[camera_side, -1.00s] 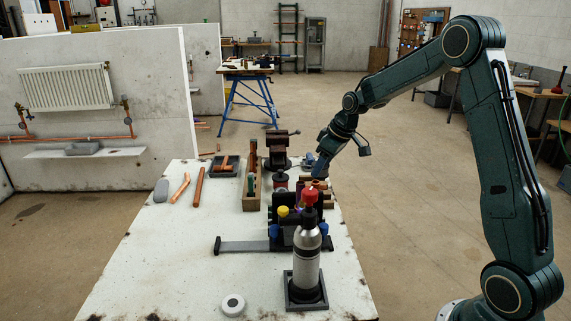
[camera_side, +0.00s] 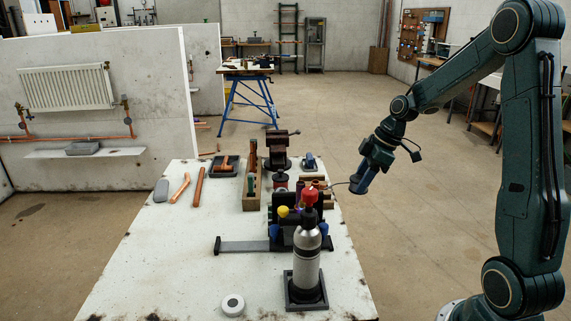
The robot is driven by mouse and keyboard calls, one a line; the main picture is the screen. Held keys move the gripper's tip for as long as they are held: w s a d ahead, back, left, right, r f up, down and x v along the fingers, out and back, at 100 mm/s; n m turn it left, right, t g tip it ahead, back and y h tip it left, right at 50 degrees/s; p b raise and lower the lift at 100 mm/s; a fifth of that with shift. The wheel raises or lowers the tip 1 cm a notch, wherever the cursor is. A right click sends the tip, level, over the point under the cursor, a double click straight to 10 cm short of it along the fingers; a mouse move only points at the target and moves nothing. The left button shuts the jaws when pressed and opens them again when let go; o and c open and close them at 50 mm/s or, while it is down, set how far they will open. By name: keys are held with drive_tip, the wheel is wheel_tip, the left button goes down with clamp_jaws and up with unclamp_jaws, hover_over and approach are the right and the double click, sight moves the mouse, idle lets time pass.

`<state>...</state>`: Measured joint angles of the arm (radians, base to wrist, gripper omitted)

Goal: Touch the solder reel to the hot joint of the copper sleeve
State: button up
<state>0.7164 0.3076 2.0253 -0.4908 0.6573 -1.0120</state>
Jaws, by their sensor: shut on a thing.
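My gripper (camera_side: 360,184) is beyond the right edge of the bench and above its surface, tilted down and to the left. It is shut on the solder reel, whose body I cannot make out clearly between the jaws. A thin grey strand of solder (camera_side: 339,184) curves out leftward from the jaws. Its free end points towards small copper-coloured parts (camera_side: 317,184) behind the torch's red top; the copper sleeve seems to be among them. The sleeve is partly hidden, and I cannot tell whether the strand touches it.
A silver gas bottle (camera_side: 307,255) with a red top stands in a dark base at the front. A dark vise (camera_side: 278,150), a wooden tray (camera_side: 252,190), a copper pipe (camera_side: 199,186) and a white roll (camera_side: 232,304) are on the bench. The front left is clear.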

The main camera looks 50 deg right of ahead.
drive_tip(key=shift+a+x, duration=0.2)
drive_tip(key=shift+x, duration=1.8)
drive_tip(key=shift+w+a+f, duration=0.25)
drive_tip(key=shift+w+a, duration=0.25)
drive_tip(key=shift+w, duration=0.05)
drive_tip(key=shift+w+a+f, duration=0.3)
drive_tip(key=shift+w+a, duration=0.15)
drive_tip(key=shift+w, duration=0.1)
idle(1.7)
drive_tip(key=shift+s+d+r, duration=0.1)
drive_tip(key=shift+r, duration=0.05)
idle(0.9)
drive_tip(key=shift+s+d+r, duration=1.15)
drive_tip(key=shift+r, duration=0.2)
drive_tip(key=shift+r, duration=0.1)
drive_tip(key=shift+r, duration=1.95)
